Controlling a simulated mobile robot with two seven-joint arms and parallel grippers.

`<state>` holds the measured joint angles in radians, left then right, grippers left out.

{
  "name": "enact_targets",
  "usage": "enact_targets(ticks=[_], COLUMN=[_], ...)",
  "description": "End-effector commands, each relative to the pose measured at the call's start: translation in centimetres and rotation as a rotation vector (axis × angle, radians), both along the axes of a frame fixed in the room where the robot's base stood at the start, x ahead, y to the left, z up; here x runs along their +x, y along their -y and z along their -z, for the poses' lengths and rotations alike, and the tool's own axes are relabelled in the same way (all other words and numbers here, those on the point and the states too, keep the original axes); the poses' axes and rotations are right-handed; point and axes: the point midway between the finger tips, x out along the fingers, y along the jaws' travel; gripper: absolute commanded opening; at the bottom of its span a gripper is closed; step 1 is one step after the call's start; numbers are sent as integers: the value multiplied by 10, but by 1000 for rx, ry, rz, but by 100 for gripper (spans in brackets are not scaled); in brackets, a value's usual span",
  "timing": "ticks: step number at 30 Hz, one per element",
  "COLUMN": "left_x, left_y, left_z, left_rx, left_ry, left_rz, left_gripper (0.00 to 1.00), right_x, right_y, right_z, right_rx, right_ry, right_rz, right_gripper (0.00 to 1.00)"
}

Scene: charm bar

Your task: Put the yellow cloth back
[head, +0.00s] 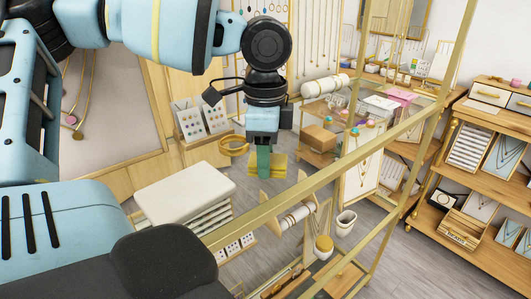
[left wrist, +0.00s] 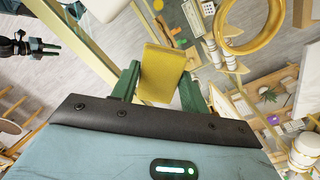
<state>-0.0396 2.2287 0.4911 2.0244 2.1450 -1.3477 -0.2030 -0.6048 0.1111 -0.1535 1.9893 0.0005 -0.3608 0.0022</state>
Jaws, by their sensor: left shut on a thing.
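The yellow cloth (head: 281,164) is a small folded yellow pad. My left gripper (head: 264,163) is shut on it and holds it in the air, pointing down, behind the gold rail in the head view. In the left wrist view the cloth (left wrist: 162,74) sits between the two green fingers of the left gripper (left wrist: 158,85). What lies directly under the cloth is partly hidden by the gripper. My right gripper cannot be made out in the head view. A dark gripper (left wrist: 22,46) shows at the left edge of the left wrist view, too small to read.
A gold rail (head: 300,182) crosses in front of the cloth. A cream-topped stack (head: 185,192) stands at left, with a gold bangle (head: 234,146) behind it. A white cup (head: 346,222) and a yellow-topped jar (head: 323,247) stand below right. Wooden shelves (head: 485,240) line the right.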

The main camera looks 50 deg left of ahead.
Motion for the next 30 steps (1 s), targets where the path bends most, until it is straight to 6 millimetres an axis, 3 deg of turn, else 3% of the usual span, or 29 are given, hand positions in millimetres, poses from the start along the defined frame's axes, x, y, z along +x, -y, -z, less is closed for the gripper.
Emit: enact_targets(ticks=[4,5,9,20,25,30], left_x=[0,0,0,0,1,1], left_y=[0,0,0,0,0,0], left_z=[4,4,4,0,-22,-56], left_rx=[-1,0,0,0,2,-1], left_ry=[-1,0,0,1,5,6], left_rz=[0,0,0,0,-1,-2], left_gripper=[23,47,66,66,66,66], right_x=[-2,-1,-1,-1,1,3], right_y=[1,1,1,1,1,1], right_z=[2,2,2,0,-2,-4], right_rx=[-3,-3,-3,-3,-2,-2], right_ry=[-4,-3,-3,-1,4,8], right_rz=[-3,-3,-3,-3,-3,-2], right_gripper=[36,36,36,36,36,36])
